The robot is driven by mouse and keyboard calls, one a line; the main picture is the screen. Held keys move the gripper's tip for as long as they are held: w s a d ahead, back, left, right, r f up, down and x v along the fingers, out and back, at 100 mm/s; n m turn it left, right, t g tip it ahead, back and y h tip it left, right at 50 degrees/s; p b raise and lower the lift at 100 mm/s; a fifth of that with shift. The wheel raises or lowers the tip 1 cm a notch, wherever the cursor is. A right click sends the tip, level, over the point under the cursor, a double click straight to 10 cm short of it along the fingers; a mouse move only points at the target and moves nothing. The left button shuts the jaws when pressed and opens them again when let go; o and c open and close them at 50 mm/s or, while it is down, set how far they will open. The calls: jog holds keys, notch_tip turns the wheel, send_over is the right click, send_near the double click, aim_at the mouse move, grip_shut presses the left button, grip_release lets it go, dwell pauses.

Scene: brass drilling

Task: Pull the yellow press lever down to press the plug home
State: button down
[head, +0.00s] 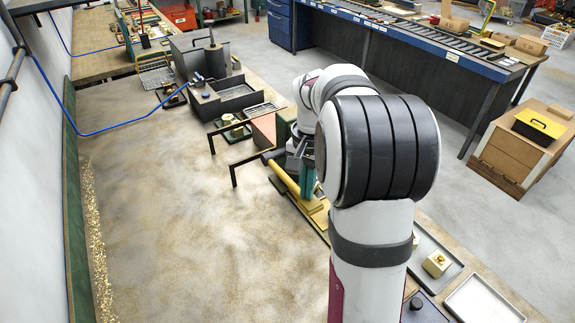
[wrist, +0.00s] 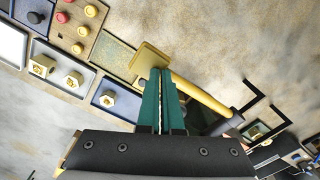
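The yellow press lever (head: 284,177) is a long bar with a dark end, slanting from the upper left down to a yellow block (head: 318,214). The lever also shows in the wrist view (wrist: 203,96), running from the block (wrist: 149,61) to its dark end at the right. My gripper (head: 307,196) has green fingers and is beside the lever. In the wrist view the fingertips (wrist: 161,72) are together, with only a thin slit lower down, overlapping the block and lever in the picture. Contact cannot be told. No held object shows. I cannot make out the plug at the press.
Black angled brackets (head: 232,158) stand left of the press. Trays with brass hex pieces (wrist: 73,80) and a panel with red and yellow buttons (wrist: 78,22) are at the wrist view's left. The worn bench surface (head: 170,220) is open at left.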

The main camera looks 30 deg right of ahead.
aim_at(311, 203)
jog(key=shift+f, duration=0.4)
jog(key=shift+s+f, duration=0.25)
jog(key=shift+s, duration=0.7)
jog(key=shift+f, duration=0.65)
jog(key=shift+a, duration=0.1)
notch_tip(311, 203, up, 18)
jog(key=shift+r, duration=0.15)
dwell(1.1)
